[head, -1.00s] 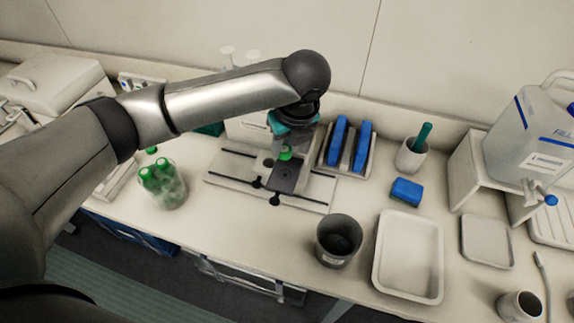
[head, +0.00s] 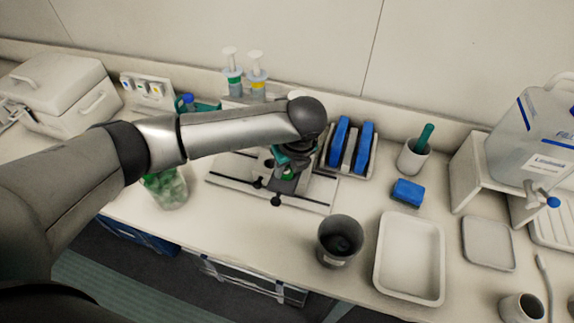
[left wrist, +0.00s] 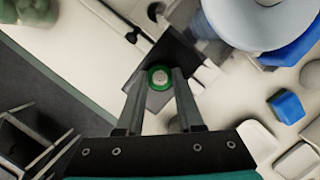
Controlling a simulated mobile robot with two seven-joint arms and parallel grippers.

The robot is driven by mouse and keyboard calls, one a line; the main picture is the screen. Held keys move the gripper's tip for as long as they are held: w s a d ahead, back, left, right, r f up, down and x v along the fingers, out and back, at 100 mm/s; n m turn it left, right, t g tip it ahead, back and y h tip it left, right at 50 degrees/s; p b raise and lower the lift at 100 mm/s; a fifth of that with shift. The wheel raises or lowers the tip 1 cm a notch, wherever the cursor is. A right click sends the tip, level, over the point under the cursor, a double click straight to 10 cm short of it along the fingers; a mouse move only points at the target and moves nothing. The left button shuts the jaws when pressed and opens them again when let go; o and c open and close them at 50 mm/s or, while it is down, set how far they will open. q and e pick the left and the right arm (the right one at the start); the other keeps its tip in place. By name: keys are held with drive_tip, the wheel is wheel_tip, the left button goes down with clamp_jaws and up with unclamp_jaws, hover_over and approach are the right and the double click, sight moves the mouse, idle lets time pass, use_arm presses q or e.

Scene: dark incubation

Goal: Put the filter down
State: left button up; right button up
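The filter is a small round piece with a green rim and pale centre. It shows in the left wrist view (left wrist: 159,77) between the two fingertips of my left gripper (left wrist: 160,73), which look closed on its sides. In the head view my left gripper (head: 289,172) reaches down over a dark square plate (left wrist: 181,49) on a white stand with rails (head: 232,171). The filter is over this plate; whether it touches the plate is hard to tell. My right gripper is not in view.
A glass jar of green-capped tubes (head: 168,190) stands left of the stand. Blue racks (head: 352,147) stand close on its right. A dark grey cup (head: 340,242), an empty white tray (head: 409,257) and a blue sponge (head: 407,193) lie to the right. The bench front by the stand is clear.

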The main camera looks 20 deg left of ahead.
use_arm(q)
drive_tip(key=o, duration=0.4)
drive_tip(key=shift+o, duration=0.2)
drive_tip(key=v, duration=1.2)
drive_tip(key=shift+r, duration=0.15)
drive_tip(key=shift+d, duration=0.1)
